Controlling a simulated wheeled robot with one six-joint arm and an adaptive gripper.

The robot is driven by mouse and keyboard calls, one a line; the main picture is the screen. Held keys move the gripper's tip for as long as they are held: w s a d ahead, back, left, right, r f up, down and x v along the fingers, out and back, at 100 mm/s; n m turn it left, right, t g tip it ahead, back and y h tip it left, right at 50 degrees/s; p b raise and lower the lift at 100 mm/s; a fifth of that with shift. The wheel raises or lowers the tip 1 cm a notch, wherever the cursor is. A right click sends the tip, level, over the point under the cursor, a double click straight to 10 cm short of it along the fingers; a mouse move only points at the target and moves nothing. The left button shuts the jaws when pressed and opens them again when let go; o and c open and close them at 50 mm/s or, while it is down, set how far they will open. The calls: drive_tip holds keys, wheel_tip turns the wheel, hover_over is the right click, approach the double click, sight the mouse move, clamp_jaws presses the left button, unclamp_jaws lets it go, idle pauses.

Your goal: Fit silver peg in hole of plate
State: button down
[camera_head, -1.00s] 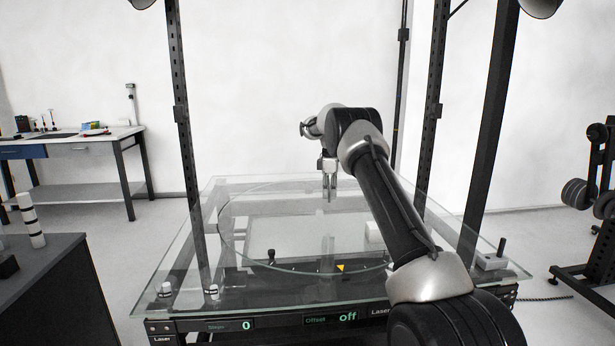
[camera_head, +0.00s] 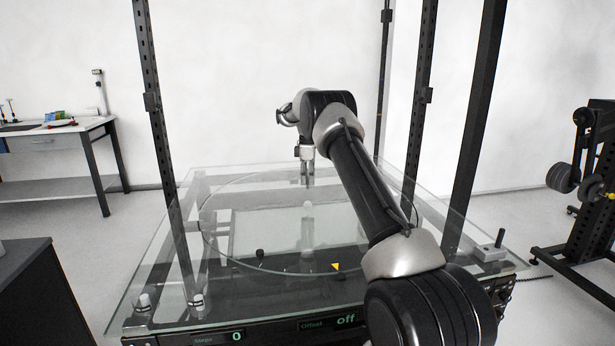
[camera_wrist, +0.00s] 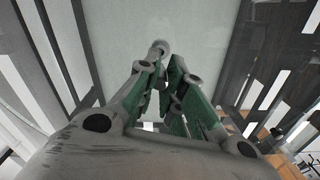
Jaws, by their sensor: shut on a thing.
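My gripper (camera_head: 307,180) points down above the glass turntable (camera_head: 225,262) in the head view, left of my forearm. In the wrist view, the green-padded fingers of my gripper (camera_wrist: 166,75) are close together. A small, round, light grey end, seemingly the silver peg (camera_wrist: 159,48), shows beside the fingertips; the fingers hide the rest. The gripper is shut on it. I cannot make out the peg in the head view. No plate with a hole can be told apart in either current view; my arm covers part of the glass.
A black knob (camera_head: 260,253) and a yellow triangle (camera_head: 335,266) lie near the turntable's front. Dark uprights (camera_head: 160,110) stand around the glass table. A joystick box (camera_head: 490,252) sits at its right corner. A dark cabinet (camera_head: 40,300) stands at front left.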

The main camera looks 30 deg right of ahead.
drive_tip(key=shift+f, duration=2.3)
drive_tip(key=shift+f, duration=1.5)
drive_tip(key=c, duration=1.5)
unclamp_jaws()
drive_tip(key=shift+o, duration=0.2)
wheel_tip(320, 180, up, 12)
drive_tip(key=shift+f, duration=0.1)
